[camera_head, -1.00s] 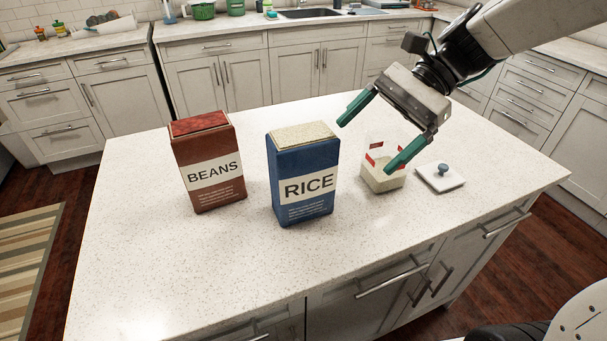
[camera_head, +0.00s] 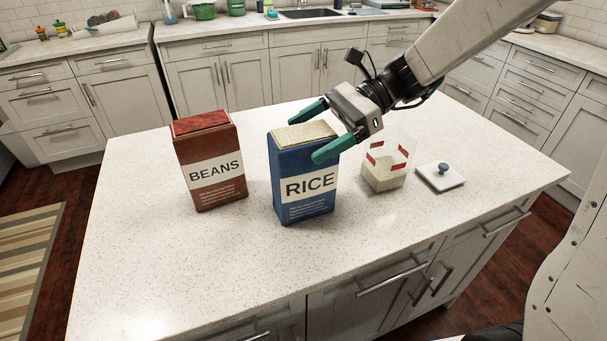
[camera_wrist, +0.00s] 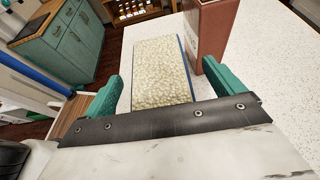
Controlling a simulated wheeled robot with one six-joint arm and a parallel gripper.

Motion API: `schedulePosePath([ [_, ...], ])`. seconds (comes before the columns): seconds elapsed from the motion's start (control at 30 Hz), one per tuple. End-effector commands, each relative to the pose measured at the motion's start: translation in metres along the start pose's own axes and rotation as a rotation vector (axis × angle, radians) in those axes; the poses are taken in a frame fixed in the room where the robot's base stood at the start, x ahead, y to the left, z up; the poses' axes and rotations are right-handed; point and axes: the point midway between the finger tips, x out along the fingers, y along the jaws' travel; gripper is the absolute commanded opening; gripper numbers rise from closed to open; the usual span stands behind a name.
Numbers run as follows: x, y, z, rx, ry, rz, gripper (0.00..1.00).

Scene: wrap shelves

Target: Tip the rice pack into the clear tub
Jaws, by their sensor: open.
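The blue rice pack (camera_head: 305,185) stands upright on the island, its top open and full of pale grains. In the wrist view its grain-filled top (camera_wrist: 161,72) lies ahead, between the green fingers. My gripper (camera_head: 318,128) is open at the pack's upper end, one finger toward the far side and one toward the near side. I cannot tell whether the fingers touch it. The clear tub (camera_head: 384,165) stands right of the pack, with red marks on its walls and pale grains in its lower part.
A red-brown beans pack (camera_head: 210,165) stands left of the rice pack; it also shows in the wrist view (camera_wrist: 209,30). A white lid with a blue knob (camera_head: 441,177) lies right of the tub. The island top (camera_head: 180,270) is clear in front.

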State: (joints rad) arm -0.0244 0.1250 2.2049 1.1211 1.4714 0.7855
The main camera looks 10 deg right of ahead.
Motion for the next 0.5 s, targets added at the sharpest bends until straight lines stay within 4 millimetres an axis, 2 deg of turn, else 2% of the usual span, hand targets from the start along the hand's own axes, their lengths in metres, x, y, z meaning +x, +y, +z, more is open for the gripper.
schedulePosePath([
  [0.1, 0.0068, 0.0005, -0.0001, 0.0, 0.0, 0.002, 0.94],
  [0.3, 0.0067, 0.0004, -0.0002, 0.0, 0.0, 0.0, 0.94],
  [0.5, 0.0065, 0.0004, -0.0001, 0.0, 0.001, 0.0, 0.38],
])
